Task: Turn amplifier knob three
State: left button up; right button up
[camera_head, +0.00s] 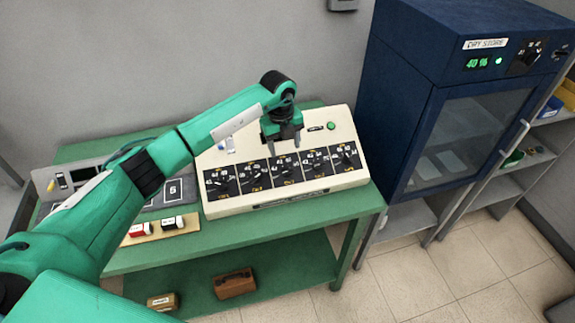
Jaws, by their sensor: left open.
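The amplifier (222,207) is a cream sloped box on the green table, with a row of several black knob panels along its front. My left gripper (284,145) is open and points down just above the middle panels, near the top of the third one. I see no contact with a knob, though the exact gap is hard to judge. My right gripper is not in view.
A green button (331,126) sits on the amplifier's upper face. A dark blue dry-store cabinet (398,95) stands close on the right. Small boxes (234,284) lie on the lower shelf.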

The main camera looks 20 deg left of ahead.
aim_at(288, 170)
pick_arm(q)
jog(key=f+p, duration=0.1)
jog(key=f, duration=0.2)
jog(key=f+p, duration=0.1)
jog(key=f, duration=0.2)
jog(key=f+p, duration=0.1)
jog(key=f, duration=0.2)
jog(key=shift+w+d+f, duration=0.1)
jog(key=shift+w+d, duration=0.15)
jog(key=shift+d, duration=0.1)
jog(key=shift+f, duration=0.55)
jog(key=c, duration=1)
